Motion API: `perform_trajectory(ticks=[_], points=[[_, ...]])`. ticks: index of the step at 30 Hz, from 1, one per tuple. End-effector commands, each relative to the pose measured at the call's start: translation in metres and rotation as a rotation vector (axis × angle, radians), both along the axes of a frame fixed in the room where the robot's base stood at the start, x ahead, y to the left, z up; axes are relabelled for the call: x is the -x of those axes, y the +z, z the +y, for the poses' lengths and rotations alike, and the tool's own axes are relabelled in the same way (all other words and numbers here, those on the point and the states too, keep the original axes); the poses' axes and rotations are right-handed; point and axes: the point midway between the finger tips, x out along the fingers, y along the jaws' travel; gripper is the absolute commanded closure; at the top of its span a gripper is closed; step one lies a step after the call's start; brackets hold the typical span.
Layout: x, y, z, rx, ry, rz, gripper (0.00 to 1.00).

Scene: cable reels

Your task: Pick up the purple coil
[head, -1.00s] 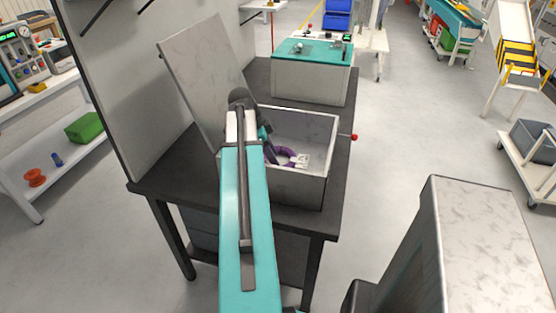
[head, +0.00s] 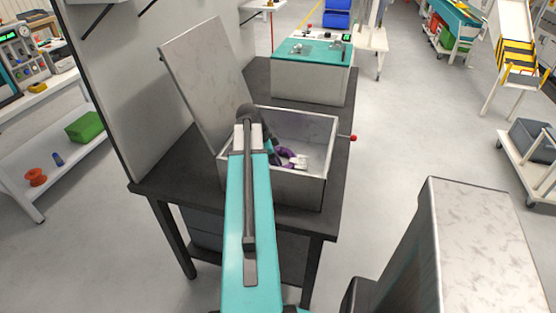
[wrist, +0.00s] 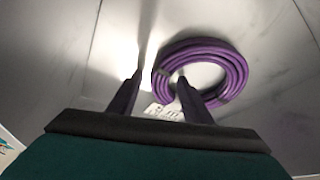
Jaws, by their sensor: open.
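The purple coil (wrist: 236,72) is a ring of several cable turns with an open middle. It lies on the floor of an open grey box (head: 295,190), and part of it (head: 287,151) shows in the head view behind my gripper. My gripper (wrist: 158,82) is open. In the wrist view its left finger is outside the ring's left side and its right finger overlaps the ring's opening, so that side appears between them. Whether the fingers touch the coil, I cannot tell. A pale tag (wrist: 164,112) shows beside the coil, partly behind the right finger.
The box stands on a dark table (head: 165,178), its lid (head: 203,80) raised at the left. A grey panel (head: 120,90) rises behind the lid. A teal-topped box (head: 310,75) stands farther back. The floor to the right is largely clear.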

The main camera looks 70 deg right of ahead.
Motion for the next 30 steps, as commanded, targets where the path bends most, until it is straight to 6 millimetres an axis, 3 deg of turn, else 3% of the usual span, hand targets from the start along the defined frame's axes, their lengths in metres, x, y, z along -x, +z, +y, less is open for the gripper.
perform_trajectory(ticks=[17, 25, 30], points=[[0.0001, -0.0010, 0.0000, 0.000, 0.000, 0.000, 0.55], [0.0000, -0.0009, -0.0001, 0.000, 0.001, 0.000, 0.99], [0.0000, -0.0001, -0.0004, 0.002, 0.001, 0.000, 1.00]])
